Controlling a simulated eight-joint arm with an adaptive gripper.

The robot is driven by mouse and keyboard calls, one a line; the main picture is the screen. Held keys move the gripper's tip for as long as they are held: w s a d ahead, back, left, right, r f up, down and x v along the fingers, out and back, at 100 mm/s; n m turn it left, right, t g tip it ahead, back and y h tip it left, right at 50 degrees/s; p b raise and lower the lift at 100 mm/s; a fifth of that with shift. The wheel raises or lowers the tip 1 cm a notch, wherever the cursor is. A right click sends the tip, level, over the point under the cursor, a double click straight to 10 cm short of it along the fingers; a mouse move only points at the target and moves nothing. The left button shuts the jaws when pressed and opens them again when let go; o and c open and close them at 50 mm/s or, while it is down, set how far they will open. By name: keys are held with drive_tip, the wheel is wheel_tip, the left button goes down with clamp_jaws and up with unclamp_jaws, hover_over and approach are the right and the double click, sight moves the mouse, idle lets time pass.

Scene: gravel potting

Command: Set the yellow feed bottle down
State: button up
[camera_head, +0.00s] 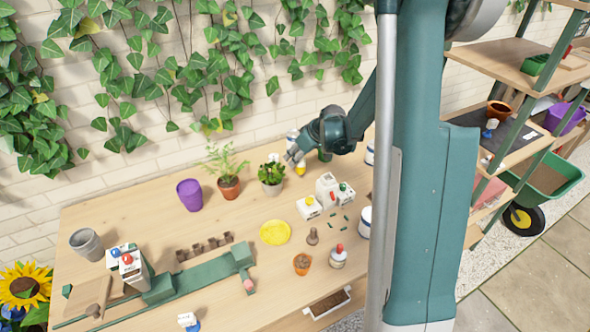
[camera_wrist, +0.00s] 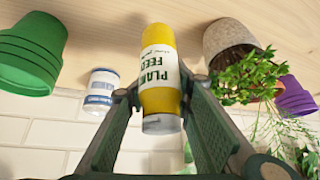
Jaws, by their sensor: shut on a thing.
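The yellow feed bottle (camera_wrist: 157,75) has a white "PLANT FEED" label and a grey end. In the wrist view it sits between the two fingers of my gripper (camera_wrist: 160,92), which is shut on it. That view is upside down, with the tabletop at its top. In the head view, my gripper (camera_head: 294,155) is at the back of the bench near the wall, and the yellow bottle (camera_head: 300,169) shows partly below it. The bottle looks about upright. I cannot tell whether its base touches the bench.
A leafy plant in a grey pot (camera_head: 271,188) stands close left of the bottle. A white and blue container (camera_wrist: 100,91) and stacked green pots (camera_wrist: 32,52) stand on its other side.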

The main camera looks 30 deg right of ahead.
drive_tip(key=shift+f, duration=0.7)
drive_tip(key=shift+f+b, duration=0.35)
drive_tip(key=shift+f, duration=1.55)
drive_tip(key=shift+f, duration=0.1)
drive_tip(key=o, duration=1)
drive_tip(key=shift+o, duration=0.2)
drive_tip(key=shift+r, duration=0.2)
drive_tip(key=p+v, duration=0.1)
drive_tip(key=v, duration=1.1)
drive_tip(key=shift+p, duration=0.35)
